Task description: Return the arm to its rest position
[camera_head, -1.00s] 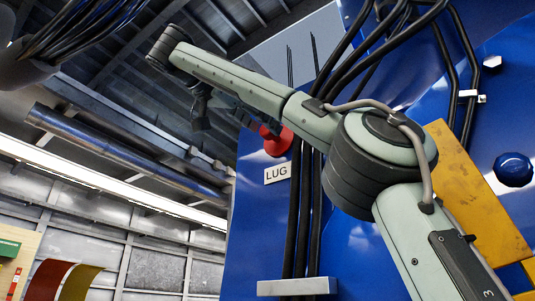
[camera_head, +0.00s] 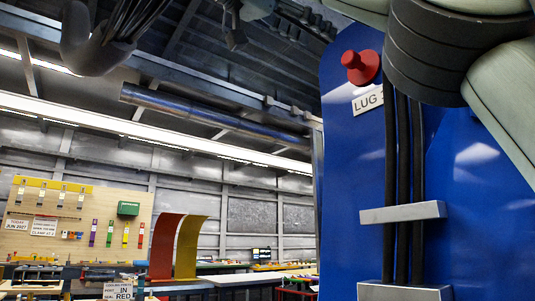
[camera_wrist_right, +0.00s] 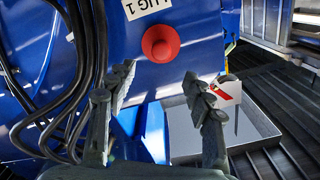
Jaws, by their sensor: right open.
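My right arm crosses the top right of the head view, in front of the blue motor housing (camera_head: 345,150). The right gripper (camera_head: 234,28) shows only partly at the top edge there. In the right wrist view its two fingers (camera_wrist_right: 160,76) are spread apart with nothing between them. Beyond them is a red round lug (camera_wrist_right: 161,42) on the blue housing, with a white label above it. In the head view the red lug (camera_head: 360,67) sits above the LUG label (camera_head: 367,101). The left gripper is not in view.
Black cables (camera_head: 403,170) run down the housing through grey brackets (camera_head: 403,212). In the right wrist view, a grey tray (camera_wrist_right: 240,130) lies beyond the right finger. A pegboard (camera_head: 90,210) and curved red and yellow panels (camera_head: 188,247) stand at the back left.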

